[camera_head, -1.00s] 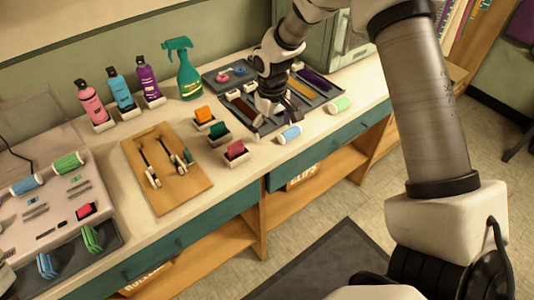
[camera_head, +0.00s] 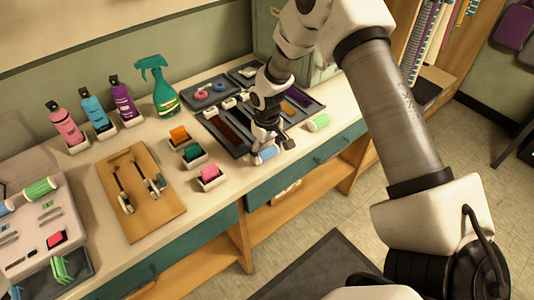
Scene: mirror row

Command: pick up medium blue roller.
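A blue roller (camera_head: 265,155) with a white end lies near the front edge of the counter. My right gripper (camera_head: 274,142) is at it, pointing down from above. Its fingers look spread, with one dark fingertip to the right of the roller, and part of the roller is hidden by the gripper. I cannot tell whether the fingers touch it. Another blue roller (camera_head: 4,207) shows partly at the left edge, on the pale panel. My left gripper is not in view.
A green roller (camera_head: 317,122) lies to the right of the gripper. A wooden board (camera_head: 152,208), bottles and a green spray bottle (camera_head: 159,87) stand further left.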

